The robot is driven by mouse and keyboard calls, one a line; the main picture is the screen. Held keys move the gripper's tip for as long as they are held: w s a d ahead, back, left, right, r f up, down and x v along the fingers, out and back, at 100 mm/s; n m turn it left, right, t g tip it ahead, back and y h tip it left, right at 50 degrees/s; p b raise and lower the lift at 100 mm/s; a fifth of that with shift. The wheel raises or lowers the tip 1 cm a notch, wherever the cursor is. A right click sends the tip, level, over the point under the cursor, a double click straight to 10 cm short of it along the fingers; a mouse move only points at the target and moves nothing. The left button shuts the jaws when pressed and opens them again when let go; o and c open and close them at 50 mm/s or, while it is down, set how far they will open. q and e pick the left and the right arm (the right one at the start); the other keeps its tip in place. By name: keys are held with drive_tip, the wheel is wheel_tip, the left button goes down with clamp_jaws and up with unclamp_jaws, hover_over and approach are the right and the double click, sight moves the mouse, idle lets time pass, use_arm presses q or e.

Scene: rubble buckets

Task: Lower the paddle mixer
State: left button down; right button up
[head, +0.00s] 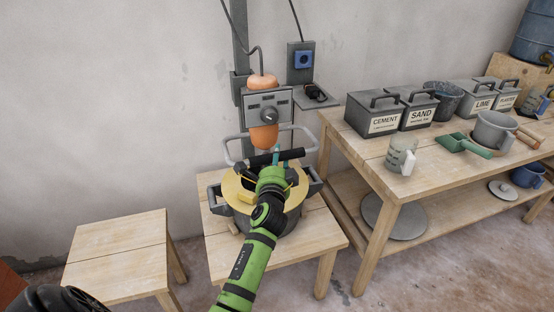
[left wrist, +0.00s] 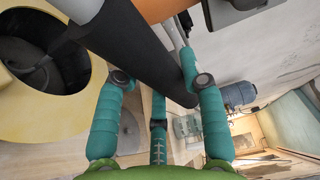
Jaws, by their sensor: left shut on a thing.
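The paddle mixer (head: 264,136) has an orange motor body and a grey front panel with a round knob. It stands upright on a grey wall post (head: 240,40). Grey tube handles spread to both sides, with a black grip (head: 290,154) at the front. My left gripper (head: 272,162) is shut on this black grip. In the left wrist view the dark grip (left wrist: 135,50) runs between the teal fingers (left wrist: 160,82). Below is a dark tub with a yellow cover (head: 232,190); its round opening shows in the left wrist view. My arm hides part of the tub. My right gripper is not in view.
The tub stands on a low wooden table (head: 285,262). A bare wooden stool (head: 115,240) is at left. At right, a workbench (head: 362,147) carries labelled bins (head: 374,113), a beaker (head: 401,156), a green scoop (head: 462,144) and a grey pot (head: 494,130). A blue socket (head: 303,60) is on the wall.

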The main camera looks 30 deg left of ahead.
use_arm(q)
drive_tip(key=c, duration=0.7)
unclamp_jaws()
drive_tip(key=shift+d+f, duration=0.1)
drive_tip(key=shift+f, duration=0.4)
drive_tip(key=shift+r, duration=0.1)
drive_tip(key=shift+r, duration=0.1)
drive_tip(key=v, duration=1.2)
